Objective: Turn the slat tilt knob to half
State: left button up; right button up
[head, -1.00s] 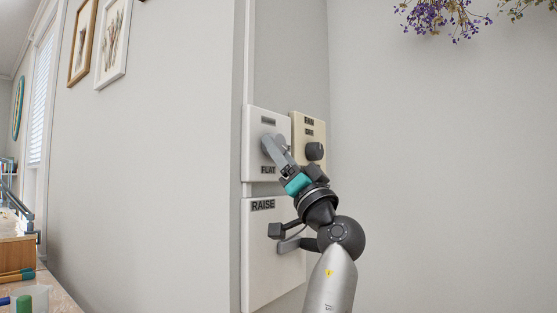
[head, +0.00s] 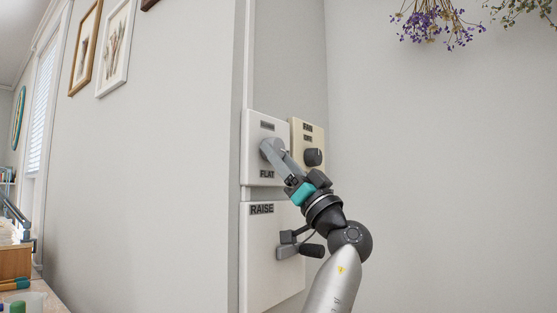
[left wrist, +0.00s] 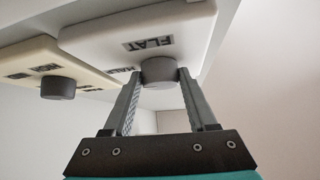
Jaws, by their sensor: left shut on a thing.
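The slat tilt knob (left wrist: 159,72) is a round grey knob on a white wall plate (head: 253,161), with a FLAT label (head: 267,174) below it in the head view. My left gripper (head: 272,150) is shut on this knob, one finger on each side. In the left wrist view the knob sits between the fingertips (left wrist: 158,76). A second label beside FLAT is partly hidden by a finger there. The fingers cover part of the knob in the head view, and I cannot read its pointer. My right gripper is not in view.
A cream plate with a dark FAN knob (head: 314,157) is close on the right; it also shows in the left wrist view (left wrist: 57,88). Below is a white RAISE plate (head: 256,245) with a lever (head: 290,252) near my forearm.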

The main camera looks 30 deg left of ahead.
pick_arm(q)
jog(key=shift+w+d+r+n+g+y, duration=0.1)
jog(key=shift+d+r+n+g+y, duration=0.1)
jog(key=shift+n+g, duration=0.65)
jog(key=shift+d+r+n+g+y, duration=0.1)
jog(key=shift+n+g+y, duration=0.1)
jog(key=shift+n+g, duration=0.85)
jog(key=o, duration=1)
jog(key=shift+c, duration=0.2)
jog(key=shift+o, duration=2)
jog(key=shift+a+f, duration=0.1)
jog(key=shift+f, duration=0.1)
